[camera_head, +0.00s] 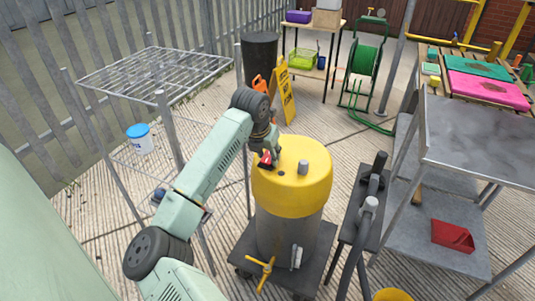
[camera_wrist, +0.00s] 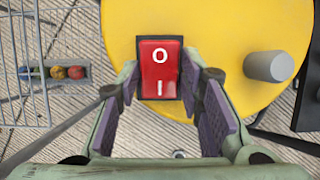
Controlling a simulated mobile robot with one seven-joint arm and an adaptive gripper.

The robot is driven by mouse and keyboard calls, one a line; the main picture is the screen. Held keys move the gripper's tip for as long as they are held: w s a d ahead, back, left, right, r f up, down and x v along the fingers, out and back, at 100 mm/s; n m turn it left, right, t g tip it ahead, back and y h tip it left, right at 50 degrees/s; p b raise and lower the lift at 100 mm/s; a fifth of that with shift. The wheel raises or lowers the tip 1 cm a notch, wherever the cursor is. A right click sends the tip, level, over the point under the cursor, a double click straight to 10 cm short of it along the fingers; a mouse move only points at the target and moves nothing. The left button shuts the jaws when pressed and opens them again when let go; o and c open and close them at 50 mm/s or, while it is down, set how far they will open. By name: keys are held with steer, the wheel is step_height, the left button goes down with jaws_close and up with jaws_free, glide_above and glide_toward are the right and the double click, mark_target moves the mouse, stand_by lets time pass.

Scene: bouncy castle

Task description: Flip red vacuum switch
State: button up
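The red vacuum switch (camera_wrist: 161,72) is a rocker in a black frame, marked O at the top and I at the bottom in the wrist view. It sits on the yellow top (camera_wrist: 210,30) of the vacuum. In the head view the yellow lid (camera_head: 305,190) caps a grey drum, and the switch (camera_head: 266,160) shows as a small red patch at its left. My gripper (camera_wrist: 167,88) is open, with one purple-padded finger on each side of the switch. I cannot tell whether the fingertips touch it. In the head view my gripper (camera_head: 266,148) is over the lid's left part.
A grey cylindrical stub (camera_wrist: 268,66) stands on the lid right of the switch. A wire rack (camera_head: 150,75) is at left, and a stand with grey hose parts (camera_head: 368,205) is close at right. A metal table (camera_head: 480,135) is further right.

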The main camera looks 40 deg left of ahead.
steer(key=c, duration=0.7)
steer(key=shift+w+r+g+h+p, duration=0.2)
steer(key=shift+g+p, duration=0.2)
steer(key=shift+g, duration=0.2)
steer(key=shift+w+r+g+h+p, duration=0.1)
steer(key=shift+w+g+p, duration=0.1)
steer(key=shift+g+p, duration=0.3)
steer(key=shift+w+a+f+g+p, duration=0.15)
steer(key=shift+g+p, duration=0.45)
steer(key=shift+g, duration=0.6)
steer(key=o, duration=1.2)
steer(key=shift+h, duration=0.3)
steer(key=shift+c, duration=0.2)
step_height(320, 180, up, 12)
steer(key=shift+w, duration=0.25)
